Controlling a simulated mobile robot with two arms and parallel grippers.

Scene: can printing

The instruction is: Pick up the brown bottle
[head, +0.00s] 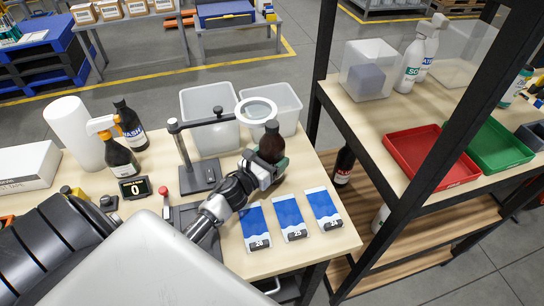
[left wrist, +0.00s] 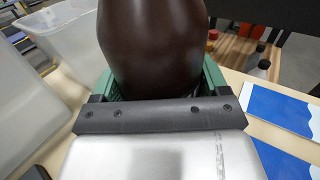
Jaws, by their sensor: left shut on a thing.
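The brown bottle (head: 271,143) is at the right part of the work table in the head view. In the left wrist view the brown bottle (left wrist: 152,45) fills the upper middle, dark brown and close up. My left gripper (head: 268,164) is shut around it, with green finger pads on both sides of it in the left wrist view (left wrist: 152,88). The bottle's lower end is hidden behind the gripper, so I cannot tell whether it touches the table. My right gripper is not in view.
A ring magnifier stand (head: 205,172) is just left of the bottle. Two clear bins (head: 208,133) stand behind. Blue-and-white cards (head: 289,216) lie in front. A black shelf rack (head: 392,215) with a red tray (head: 432,181) is at right. A spray bottle (head: 119,157) stands at left.

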